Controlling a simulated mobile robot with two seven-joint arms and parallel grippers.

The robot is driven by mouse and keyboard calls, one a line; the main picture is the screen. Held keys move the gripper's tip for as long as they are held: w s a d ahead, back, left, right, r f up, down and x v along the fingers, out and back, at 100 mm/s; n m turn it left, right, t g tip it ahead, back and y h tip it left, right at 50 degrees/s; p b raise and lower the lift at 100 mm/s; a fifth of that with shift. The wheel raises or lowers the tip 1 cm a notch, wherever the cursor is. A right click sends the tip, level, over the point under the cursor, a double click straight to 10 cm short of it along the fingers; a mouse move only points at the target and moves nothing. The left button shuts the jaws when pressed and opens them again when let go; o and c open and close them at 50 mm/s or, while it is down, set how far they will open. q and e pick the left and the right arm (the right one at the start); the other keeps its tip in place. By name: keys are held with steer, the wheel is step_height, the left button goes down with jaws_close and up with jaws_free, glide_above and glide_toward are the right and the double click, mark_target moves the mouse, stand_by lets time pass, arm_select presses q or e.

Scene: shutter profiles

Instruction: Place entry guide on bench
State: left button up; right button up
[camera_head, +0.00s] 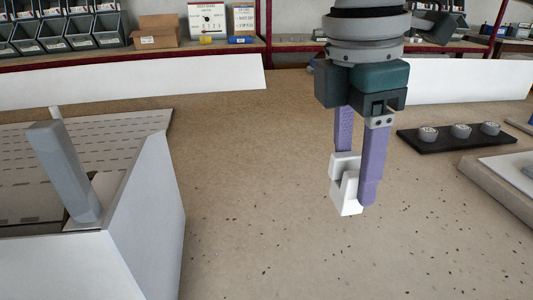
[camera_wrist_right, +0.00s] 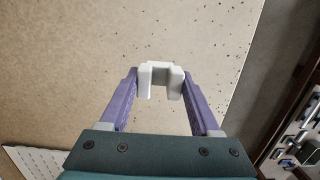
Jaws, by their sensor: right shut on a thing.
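The entry guide is a small white U-shaped piece (camera_head: 346,192), held between the purple fingers of my right gripper (camera_head: 356,180). The fingers are shut on its two sides. The right wrist view also shows the white entry guide (camera_wrist_right: 161,72) between the fingertips of the right gripper (camera_wrist_right: 160,85), its notch facing the wrist. The bench (camera_head: 270,230) is a speckled tan surface below it. The piece appears close to the bench, but I cannot tell whether it touches. My left gripper is not in view.
A white-sided fixture (camera_head: 148,215) with a slotted top and a grey upright post (camera_head: 65,170) stands at the left. A black strip with round grey parts (camera_head: 455,138) lies at the right, near a light board (camera_head: 505,180). The middle of the bench is clear.

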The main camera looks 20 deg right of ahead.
mark_target(347, 198)
step_height(347, 198, down, 5)
steer(key=shift+r+b, duration=0.15)
steer(key=shift+b, duration=0.25)
steer(key=shift+f, duration=0.2)
steer(key=o, duration=1.3)
steer(key=r, duration=0.3)
steer(key=a+r+p, duration=0.1)
steer(key=r, duration=0.3)
steer(key=r+p, duration=0.1)
steer(key=r, duration=0.3)
steer(key=shift+w+a, duration=0.2)
steer(key=shift+r, duration=0.6)
